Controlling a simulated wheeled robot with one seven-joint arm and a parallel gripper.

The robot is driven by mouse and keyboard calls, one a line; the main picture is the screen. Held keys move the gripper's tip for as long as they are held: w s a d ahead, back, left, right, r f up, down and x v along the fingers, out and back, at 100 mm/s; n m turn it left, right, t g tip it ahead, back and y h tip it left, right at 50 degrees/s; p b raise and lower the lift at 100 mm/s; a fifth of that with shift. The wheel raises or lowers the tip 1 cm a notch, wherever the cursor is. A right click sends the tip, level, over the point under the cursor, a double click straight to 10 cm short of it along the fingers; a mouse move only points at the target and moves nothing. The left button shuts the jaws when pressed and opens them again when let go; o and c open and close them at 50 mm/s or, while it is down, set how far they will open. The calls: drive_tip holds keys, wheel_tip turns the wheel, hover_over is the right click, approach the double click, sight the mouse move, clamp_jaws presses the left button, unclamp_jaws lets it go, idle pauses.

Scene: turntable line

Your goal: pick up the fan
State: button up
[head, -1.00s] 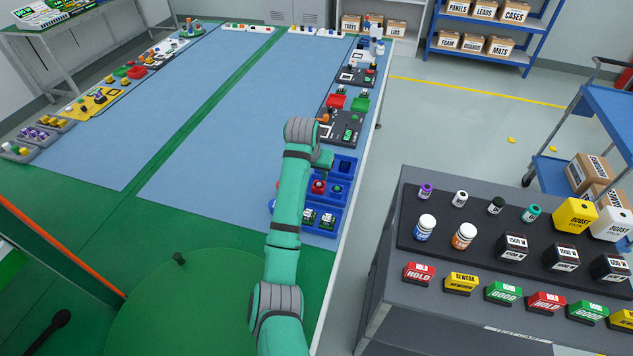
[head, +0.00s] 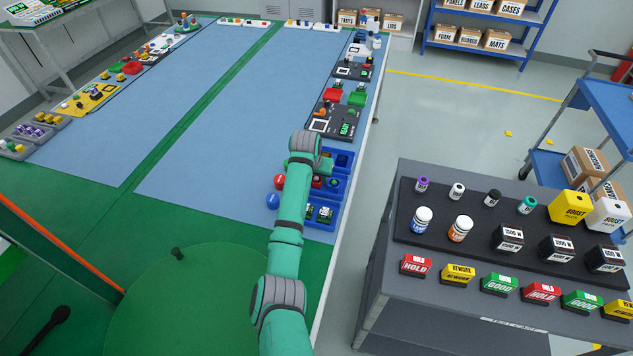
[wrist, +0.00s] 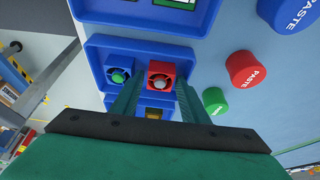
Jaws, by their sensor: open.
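In the wrist view a red square fan (wrist: 161,75) with a dark round middle sits in a blue tray (wrist: 98,45). In the head view the red fan (head: 317,182) shows partly beside my arm; my fingers are largely hidden there.
A red paste pot (wrist: 247,69), a blue paste pot (wrist: 292,10) and a green pot (wrist: 214,100) stand right of the tray in the wrist view. More blue trays adjoin it. A grey cart (head: 500,330) with jars and boxes stands right of the table in the head view.

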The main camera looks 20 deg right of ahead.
sight(319, 177)
drive_tip(key=shift+c, duration=0.6)
drive_tip(key=c, duration=0.7)
drive_tip(key=shift+r, duration=0.2)
drive_tip(key=shift+r, duration=0.2)
drive_tip(key=r, duration=0.3)
drive_tip(key=shift+s+d, duration=0.1)
drive_tip(key=shift+s, duration=0.2)
drive_tip(key=s+d+r, duration=0.1)
drive_tip(key=s+r, duration=0.2)
drive_tip(key=s, duration=0.1)
drive_tip(key=s+d+r, duration=0.1)
drive_tip(key=s+r, duration=0.2)
drive_tip(key=s, duration=0.1)
drive_tip(key=s+r, duration=0.3)
drive_tip(key=s, duration=0.2)
drive_tip(key=shift+s+d+r, duration=0.1)
drive_tip(key=shift+d, duration=0.3)
